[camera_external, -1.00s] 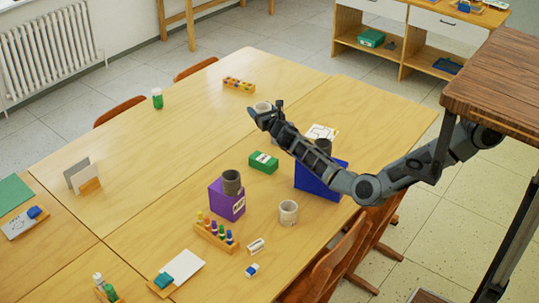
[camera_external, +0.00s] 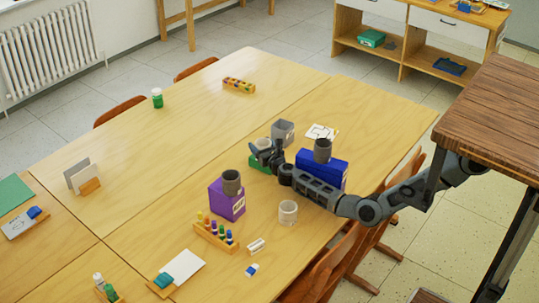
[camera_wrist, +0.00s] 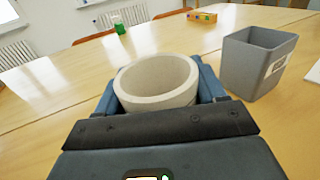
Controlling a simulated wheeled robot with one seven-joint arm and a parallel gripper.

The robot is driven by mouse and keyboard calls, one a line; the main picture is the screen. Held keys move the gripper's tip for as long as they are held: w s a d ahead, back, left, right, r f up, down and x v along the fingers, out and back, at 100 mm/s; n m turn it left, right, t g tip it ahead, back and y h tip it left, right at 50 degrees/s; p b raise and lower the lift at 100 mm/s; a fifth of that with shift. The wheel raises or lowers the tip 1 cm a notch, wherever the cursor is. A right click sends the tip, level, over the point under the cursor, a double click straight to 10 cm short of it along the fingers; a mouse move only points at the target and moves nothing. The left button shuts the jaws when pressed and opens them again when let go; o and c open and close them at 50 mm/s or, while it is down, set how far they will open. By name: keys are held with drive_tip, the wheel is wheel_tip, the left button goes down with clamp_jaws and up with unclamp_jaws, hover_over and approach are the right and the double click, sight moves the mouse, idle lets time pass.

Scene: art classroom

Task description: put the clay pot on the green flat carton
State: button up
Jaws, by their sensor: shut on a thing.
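My gripper (camera_external: 265,152) is shut on the clay pot (camera_external: 263,144), a pale, round, open-topped pot held upright. In the wrist view the pot (camera_wrist: 158,102) sits between the blue fingers. The green flat carton (camera_external: 259,164) lies on the table directly below the gripper, partly hidden by it. The pot is over the carton, but I cannot tell whether its base touches it. The carton is hidden in the wrist view.
A grey square container (camera_external: 283,132) stands close behind the gripper and right of the pot in the wrist view. A blue box (camera_external: 322,172) bearing a dark pot (camera_external: 322,150), a purple box (camera_external: 227,205) and a whitish cup (camera_external: 288,212) stand nearby.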

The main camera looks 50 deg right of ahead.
drive_tip(key=shift+f, duration=0.2)
drive_tip(key=shift+f, duration=0.15)
drive_tip(key=o, duration=1.1)
drive_tip(key=shift+r, duration=0.35)
drive_tip(key=p+v, duration=0.3)
drive_tip(key=v, duration=0.4)
drive_tip(key=shift+s+a+f, duration=0.1)
drive_tip(key=shift+s+f, duration=0.05)
drive_tip(key=shift+s, duration=0.05)
